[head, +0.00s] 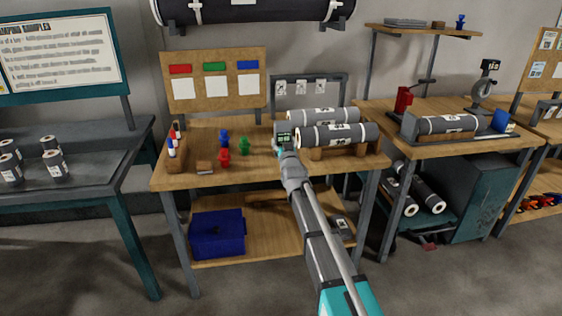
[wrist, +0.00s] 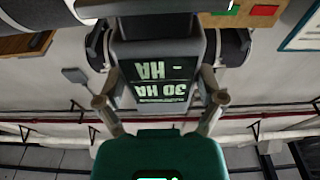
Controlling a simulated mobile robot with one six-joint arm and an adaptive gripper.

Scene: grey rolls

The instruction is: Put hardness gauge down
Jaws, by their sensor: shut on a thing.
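The hardness gauge (head: 284,137) is a small dark device with a lit green display, at the middle of the wooden bench in the head view. In the wrist view the gauge (wrist: 155,75) shows upside-down figures that seem to read "30 HA". My gripper (head: 286,148) is shut on it, and in the wrist view my gripper (wrist: 160,101) has one finger on each side of it. The gauge is beside the left end of the front grey roll (head: 340,134). I cannot tell whether its underside touches the roll or the bench.
The wooden bench (head: 185,183) has a rear grey roll (head: 322,116), blue, red and green pieces (head: 224,158) on the left, and a pegboard (head: 214,62) behind. Bare benchtop shows around the coloured pieces. A blue bin (head: 217,233) sits on the lower shelf.

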